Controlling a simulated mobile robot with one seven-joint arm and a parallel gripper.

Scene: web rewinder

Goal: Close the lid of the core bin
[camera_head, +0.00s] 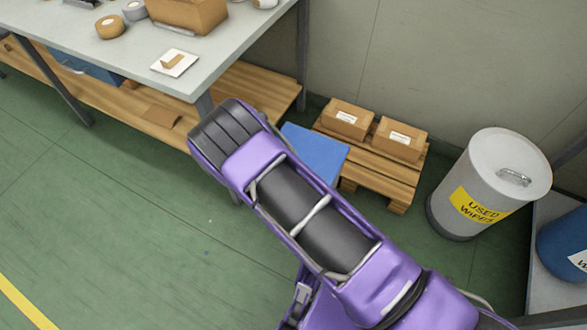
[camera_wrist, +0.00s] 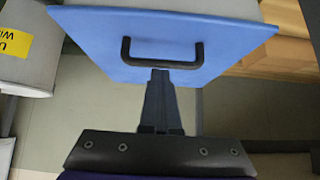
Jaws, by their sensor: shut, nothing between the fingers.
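The blue lid (camera_wrist: 90,35) fills the upper middle of the wrist view, a flat panel with a black U-shaped handle (camera_wrist: 162,64). In the head view, a blue panel (camera_head: 318,152) shows beside my purple arm, partly covered by it. The bin body is not clearly visible. My gripper (camera_wrist: 161,75) is shut and empty. Its fingertips overlap the lid's lower edge in the wrist view, just below the handle bar. I cannot tell whether they touch it. In the head view my gripper is hidden behind the arm.
A workbench (camera_head: 226,50) stands at the upper left. Two cardboard boxes (camera_head: 400,140) sit on a wooden pallet (camera_head: 378,178) beside the blue panel. A grey used-wipes bin (camera_head: 458,205) stands to the right, near a blue drum (camera_head: 565,245). The green floor at left is clear.

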